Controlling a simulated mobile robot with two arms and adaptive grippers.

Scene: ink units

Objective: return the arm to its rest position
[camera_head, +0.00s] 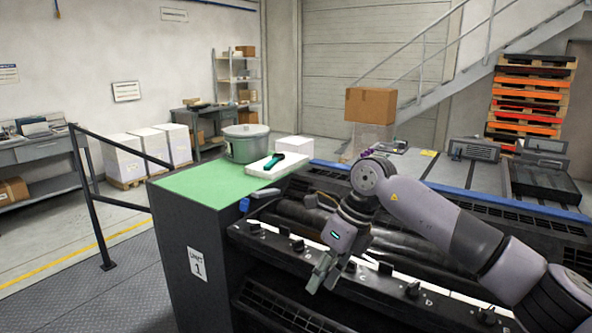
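My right arm (443,224) comes in from the lower right and reaches over the dark ink unit. Its gripper (323,276) points down in front of the row of lettered ink keys. The fingertips are small and close together, and I cannot tell whether they are open or shut. I see no object held in it. My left gripper is not in view.
A green-topped cabinet (200,184) marked UNIT 1 stands at the left end of the press. On it are a lidded grey pot (246,146) and a white tray (262,172) with a dark teal tool (273,161). A black railing (88,200) stands left; the floor between is clear.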

